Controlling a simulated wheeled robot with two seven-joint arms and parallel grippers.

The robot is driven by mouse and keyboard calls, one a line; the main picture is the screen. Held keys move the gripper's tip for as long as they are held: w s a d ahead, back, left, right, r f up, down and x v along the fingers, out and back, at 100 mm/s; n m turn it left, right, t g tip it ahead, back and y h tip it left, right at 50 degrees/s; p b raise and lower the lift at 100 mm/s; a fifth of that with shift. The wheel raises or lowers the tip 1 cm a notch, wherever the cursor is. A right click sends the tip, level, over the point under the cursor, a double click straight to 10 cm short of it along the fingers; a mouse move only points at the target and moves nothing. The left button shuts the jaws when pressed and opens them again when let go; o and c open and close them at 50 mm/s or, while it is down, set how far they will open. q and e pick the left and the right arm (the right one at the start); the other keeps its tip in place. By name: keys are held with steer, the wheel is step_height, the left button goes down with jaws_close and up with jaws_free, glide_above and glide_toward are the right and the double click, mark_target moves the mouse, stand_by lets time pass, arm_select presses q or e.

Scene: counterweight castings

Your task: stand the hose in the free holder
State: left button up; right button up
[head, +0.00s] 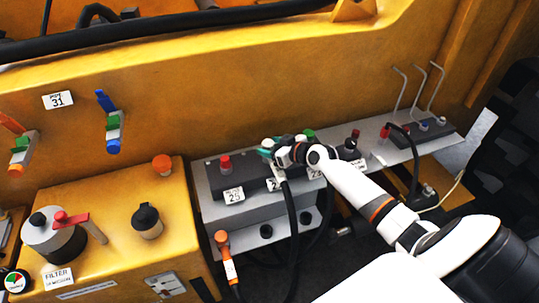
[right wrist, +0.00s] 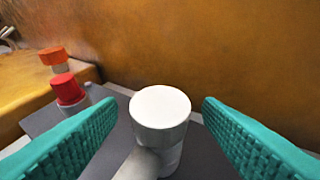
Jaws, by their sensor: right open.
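My right gripper (head: 268,149) is over the grey holder block (head: 212,197) in the head view. In the right wrist view its teal fingers (right wrist: 160,106) are open on either side of a white-capped hose end (right wrist: 160,108), with a gap on both sides. The hose end stands upright on the dark top of the block. A red-capped end (head: 225,163) stands left of it and also shows in the right wrist view (right wrist: 68,90). Black hoses (head: 291,222) hang in front of the block. My gripper hides part of the block, and I cannot tell which holder is free.
An orange-topped fitting (head: 222,239) hangs at the block's left front. A yellow box (head: 115,225) with knobs and a red lever stands at left. A rack with bent wire hooks (head: 420,130) stands on the shelf at right. The yellow wall rises close behind the block.

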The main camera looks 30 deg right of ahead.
steer(key=shift+s, duration=0.1)
steer(key=shift+c, duration=1.1)
steer(key=shift+r, duration=0.15)
jaws_close()
